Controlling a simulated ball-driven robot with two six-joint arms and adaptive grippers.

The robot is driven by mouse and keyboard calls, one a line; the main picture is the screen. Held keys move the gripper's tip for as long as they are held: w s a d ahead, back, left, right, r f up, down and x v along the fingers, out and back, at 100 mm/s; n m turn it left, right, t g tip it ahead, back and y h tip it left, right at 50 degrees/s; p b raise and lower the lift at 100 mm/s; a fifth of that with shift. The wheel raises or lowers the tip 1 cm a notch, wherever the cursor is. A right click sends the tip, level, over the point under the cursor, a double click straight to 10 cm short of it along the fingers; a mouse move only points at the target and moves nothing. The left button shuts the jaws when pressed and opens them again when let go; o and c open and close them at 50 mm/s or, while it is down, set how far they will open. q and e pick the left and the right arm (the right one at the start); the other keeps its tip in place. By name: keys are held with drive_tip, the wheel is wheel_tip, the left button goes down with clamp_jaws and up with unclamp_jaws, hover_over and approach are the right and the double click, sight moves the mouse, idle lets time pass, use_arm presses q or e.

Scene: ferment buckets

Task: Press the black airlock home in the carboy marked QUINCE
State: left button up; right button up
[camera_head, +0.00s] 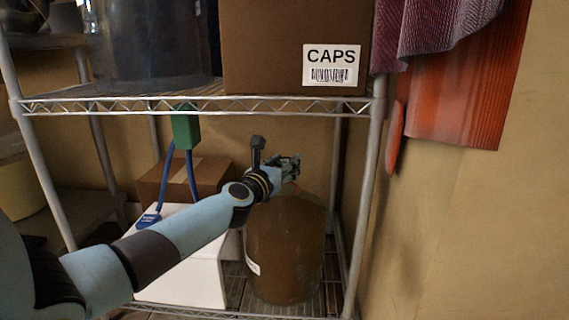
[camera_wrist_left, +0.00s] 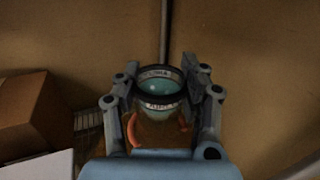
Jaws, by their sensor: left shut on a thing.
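A brown carboy (camera_head: 285,250) stands on the lower shelf in the head view. A white label (camera_head: 252,266) shows edge-on at its left side, and I cannot read it. My left gripper (camera_head: 292,166) is over the carboy's top and hides its mouth. In the left wrist view, my left gripper (camera_wrist_left: 163,100) is shut on a round piece with a black ring, a pale band and a teal top, seemingly the airlock (camera_wrist_left: 160,88). Amber and orange curves show below it. I cannot tell whether it sits in the mouth. My right gripper is not in view.
A white box (camera_head: 190,270) and a brown carton (camera_head: 190,178) stand left of the carboy. A green block with blue straps (camera_head: 186,128) hangs from the upper shelf (camera_head: 200,104). A shelf post (camera_head: 362,200) is close on the right. A CAPS box (camera_head: 270,45) sits above.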

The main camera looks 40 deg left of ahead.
use_arm(q)
drive_tip(key=shift+f, duration=0.2)
idle(0.6)
drive_tip(key=o, duration=1.2)
drive_tip(key=shift+c, duration=0.2)
drive_tip(key=shift+o, duration=0.9)
drive_tip(key=shift+r, duration=0.1)
drive_tip(key=s+d, duration=0.2)
drive_tip(key=s, duration=1)
